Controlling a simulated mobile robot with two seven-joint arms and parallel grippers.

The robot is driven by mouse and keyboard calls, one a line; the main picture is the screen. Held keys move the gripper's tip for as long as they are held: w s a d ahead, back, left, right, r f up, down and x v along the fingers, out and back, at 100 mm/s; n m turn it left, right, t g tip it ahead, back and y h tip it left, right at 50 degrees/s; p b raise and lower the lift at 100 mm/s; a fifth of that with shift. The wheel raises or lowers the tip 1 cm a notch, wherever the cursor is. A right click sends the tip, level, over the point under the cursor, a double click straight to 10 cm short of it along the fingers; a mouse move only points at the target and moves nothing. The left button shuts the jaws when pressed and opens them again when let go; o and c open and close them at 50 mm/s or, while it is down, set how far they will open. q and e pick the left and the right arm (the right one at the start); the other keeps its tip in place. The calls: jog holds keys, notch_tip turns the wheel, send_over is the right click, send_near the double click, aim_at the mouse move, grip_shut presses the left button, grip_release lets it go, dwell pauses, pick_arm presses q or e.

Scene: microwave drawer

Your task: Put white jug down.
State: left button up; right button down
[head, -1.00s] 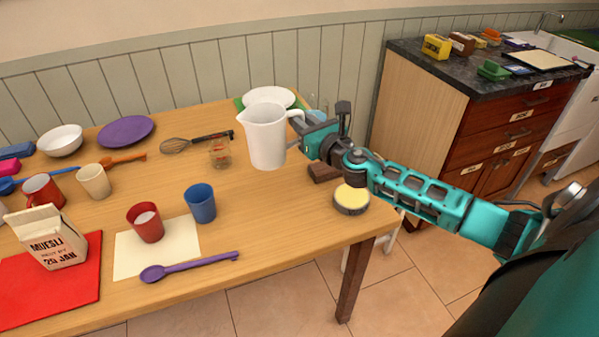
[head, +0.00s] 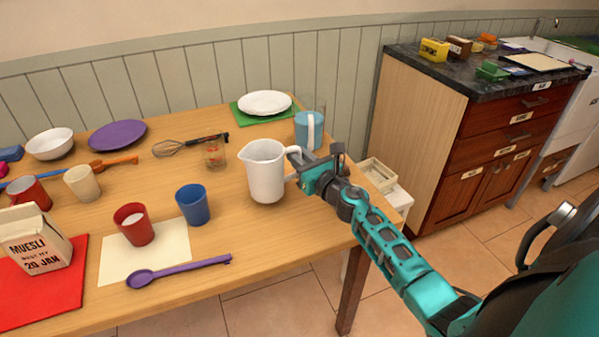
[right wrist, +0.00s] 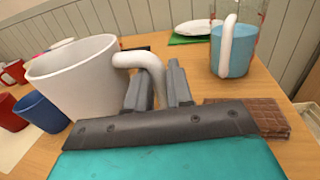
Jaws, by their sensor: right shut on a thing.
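The white jug (head: 266,172) is upright at the right part of the wooden table, and its base appears to be at or very near the tabletop; I cannot tell whether it touches. My right gripper (head: 301,172) comes from the right and is shut on the jug's handle. In the right wrist view the jug (right wrist: 75,80) is at the left, with its handle running between the fingers of my right gripper (right wrist: 158,88). My left gripper is not in view.
A blue cup (head: 195,205) and a red cup (head: 133,225) stand left of the jug.

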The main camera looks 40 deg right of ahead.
jog(key=shift+f+b, duration=0.35)
jog(key=shift+f, duration=0.95)
jog(key=shift+f+b, duration=0.2)
jog(key=shift+b, duration=0.15)
jog(key=c, duration=1.4)
grip_release()
jog(key=shift+f, duration=0.1)
jog(key=shift+c, duration=0.2)
jog(key=o, duration=0.4)
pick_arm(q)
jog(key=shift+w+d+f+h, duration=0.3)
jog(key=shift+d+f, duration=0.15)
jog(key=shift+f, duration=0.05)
pick_arm(e)
jog(key=shift+o, duration=0.2)
